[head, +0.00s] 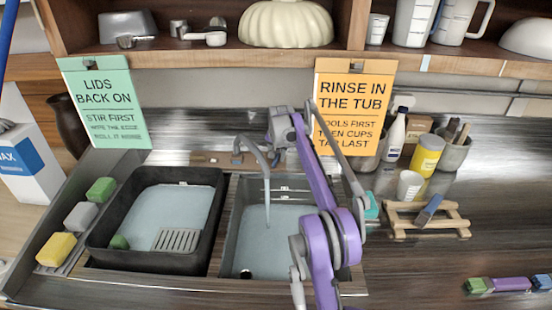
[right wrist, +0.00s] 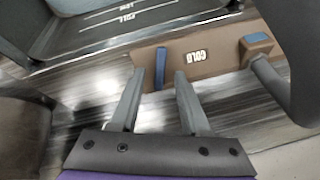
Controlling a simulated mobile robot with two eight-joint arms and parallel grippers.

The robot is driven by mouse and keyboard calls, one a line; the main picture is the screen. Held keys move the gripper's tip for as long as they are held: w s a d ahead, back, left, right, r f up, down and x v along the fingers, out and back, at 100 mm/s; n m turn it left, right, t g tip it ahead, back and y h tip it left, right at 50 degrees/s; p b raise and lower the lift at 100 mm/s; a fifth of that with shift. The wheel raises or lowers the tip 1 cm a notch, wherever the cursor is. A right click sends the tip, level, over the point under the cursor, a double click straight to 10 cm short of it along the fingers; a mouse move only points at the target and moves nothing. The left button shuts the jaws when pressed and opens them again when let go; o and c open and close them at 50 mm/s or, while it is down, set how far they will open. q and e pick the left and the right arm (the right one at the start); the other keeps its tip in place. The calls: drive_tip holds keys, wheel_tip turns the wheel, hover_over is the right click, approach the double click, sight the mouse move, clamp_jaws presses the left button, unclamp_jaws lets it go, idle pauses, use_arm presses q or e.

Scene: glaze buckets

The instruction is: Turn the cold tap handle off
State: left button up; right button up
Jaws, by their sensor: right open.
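The cold tap handle is a small blue lever (right wrist: 160,68) on a brown tap bar (right wrist: 222,52), beside a COLD label, in the right wrist view. My right gripper (right wrist: 160,88) is open, with one finger on each side of the lever. No contact is clear. In the head view my right gripper (head: 280,148) is at the back of the sink, just right of the grey spout (head: 254,152). I cannot make out the cold handle there. A thin stream of water (head: 267,205) runs from the spout. My left gripper is out of view.
A grey sink (head: 231,243) lies under the spout, with a black tub (head: 100,235) to its left. An orange sign (head: 353,82) hangs behind my right arm. Cups, bottles and a wooden rack (head: 455,222) stand to the right.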

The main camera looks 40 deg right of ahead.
drive_tip(key=shift+x, duration=1)
clamp_jaws()
